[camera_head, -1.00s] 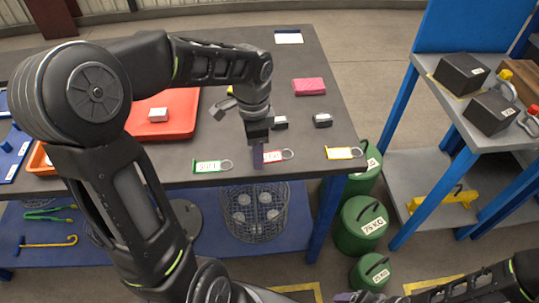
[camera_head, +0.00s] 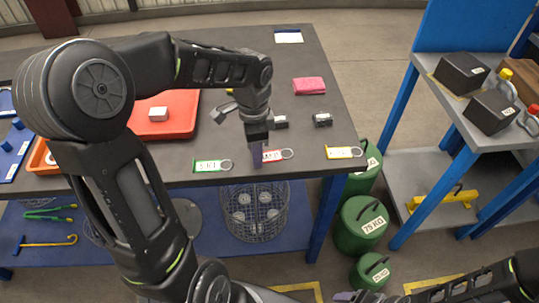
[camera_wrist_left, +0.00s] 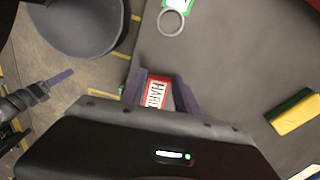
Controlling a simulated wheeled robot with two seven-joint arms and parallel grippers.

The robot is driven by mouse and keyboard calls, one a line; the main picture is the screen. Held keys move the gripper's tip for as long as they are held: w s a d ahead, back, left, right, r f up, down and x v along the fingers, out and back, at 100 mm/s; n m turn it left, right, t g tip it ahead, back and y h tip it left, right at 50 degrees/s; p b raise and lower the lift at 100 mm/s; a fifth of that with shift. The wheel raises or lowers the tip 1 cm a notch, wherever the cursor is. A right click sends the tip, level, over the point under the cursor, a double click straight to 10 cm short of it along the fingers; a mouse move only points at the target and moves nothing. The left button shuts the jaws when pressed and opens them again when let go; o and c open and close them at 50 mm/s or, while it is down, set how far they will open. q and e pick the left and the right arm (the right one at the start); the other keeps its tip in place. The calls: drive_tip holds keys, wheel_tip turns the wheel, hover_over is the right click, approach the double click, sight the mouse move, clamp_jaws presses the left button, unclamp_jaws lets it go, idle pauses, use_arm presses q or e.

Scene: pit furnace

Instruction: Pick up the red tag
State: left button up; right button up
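The red tag (camera_head: 273,155) lies flat near the front edge of the dark table, its metal ring to the right. My left gripper (camera_head: 257,157) points down over the tag's left part and hides some of it. In the left wrist view the red tag (camera_wrist_left: 155,92) with its white label shows between the two purple fingers of my left gripper (camera_wrist_left: 160,88). The fingers are apart, with a gap beside the tag. My right gripper (camera_head: 346,296) shows only as a small purple tip at the bottom edge; its fingers are unclear.
A green tag (camera_head: 207,166) lies left of the red one and a yellow tag (camera_head: 339,153) lies right. Small dark blocks (camera_head: 322,119), a pink block (camera_head: 309,86) and a red tray (camera_head: 180,124) stand farther back. Green weights (camera_head: 361,223) stand on the floor at right.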

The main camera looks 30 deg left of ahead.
use_arm(q)
clamp_jaws()
idle(0.3)
wheel_tip(320, 180, up, 10)
idle(0.5)
idle(0.4)
